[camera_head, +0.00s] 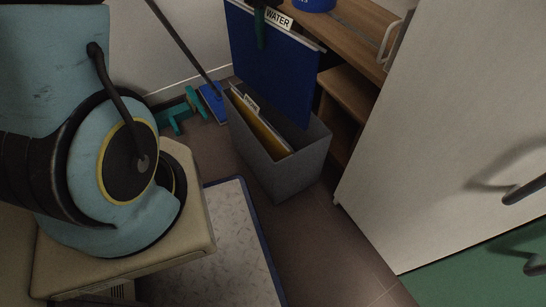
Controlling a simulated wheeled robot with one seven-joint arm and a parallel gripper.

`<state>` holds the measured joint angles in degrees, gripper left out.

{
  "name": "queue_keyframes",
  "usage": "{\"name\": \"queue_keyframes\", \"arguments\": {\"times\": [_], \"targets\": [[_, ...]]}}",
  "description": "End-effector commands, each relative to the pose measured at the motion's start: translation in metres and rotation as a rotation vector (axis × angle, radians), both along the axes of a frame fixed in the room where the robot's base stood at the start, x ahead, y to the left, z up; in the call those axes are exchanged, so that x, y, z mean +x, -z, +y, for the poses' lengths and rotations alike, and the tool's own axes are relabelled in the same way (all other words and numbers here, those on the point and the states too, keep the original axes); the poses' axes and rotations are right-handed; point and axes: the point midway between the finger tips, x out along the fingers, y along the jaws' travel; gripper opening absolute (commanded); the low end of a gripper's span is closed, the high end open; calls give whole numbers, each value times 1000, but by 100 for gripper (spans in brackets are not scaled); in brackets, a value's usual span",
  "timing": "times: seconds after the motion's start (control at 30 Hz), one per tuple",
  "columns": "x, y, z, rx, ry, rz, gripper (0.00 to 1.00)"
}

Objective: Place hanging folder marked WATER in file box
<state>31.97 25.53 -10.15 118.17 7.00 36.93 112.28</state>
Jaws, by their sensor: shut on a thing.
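The blue hanging folder (272,68), with a white tab reading WATER (278,19), hangs upright at the top centre. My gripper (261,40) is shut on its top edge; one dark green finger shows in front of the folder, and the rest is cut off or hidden. The grey file box (274,178) stands on the floor below, open at the top. A yellowish folder (262,130) with a white tab stands inside it. The blue folder's lower edge is at the box opening; I cannot tell how far inside it reaches.
A wooden shelf unit (348,88) stands close behind the box, with a blue object (313,4) on top. A large white cabinet (450,110) fills the right. A mop with a blue head (213,103) leans left of the box. A blue-edged mat (235,240) lies in front.

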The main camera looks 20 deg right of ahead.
Motion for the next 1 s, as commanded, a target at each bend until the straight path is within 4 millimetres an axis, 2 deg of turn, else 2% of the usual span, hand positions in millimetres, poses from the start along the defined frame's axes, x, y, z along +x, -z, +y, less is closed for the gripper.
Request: {"name": "queue_keyframes", "arguments": {"times": [0.17, 0.27, 1.0], "targets": [[-10, 4, -13, 1, 152, -3, 0], [-11, 21, -14, 3, 170, -1, 0], [-11, 211, -13, 3, 163, -2, 0]]}}
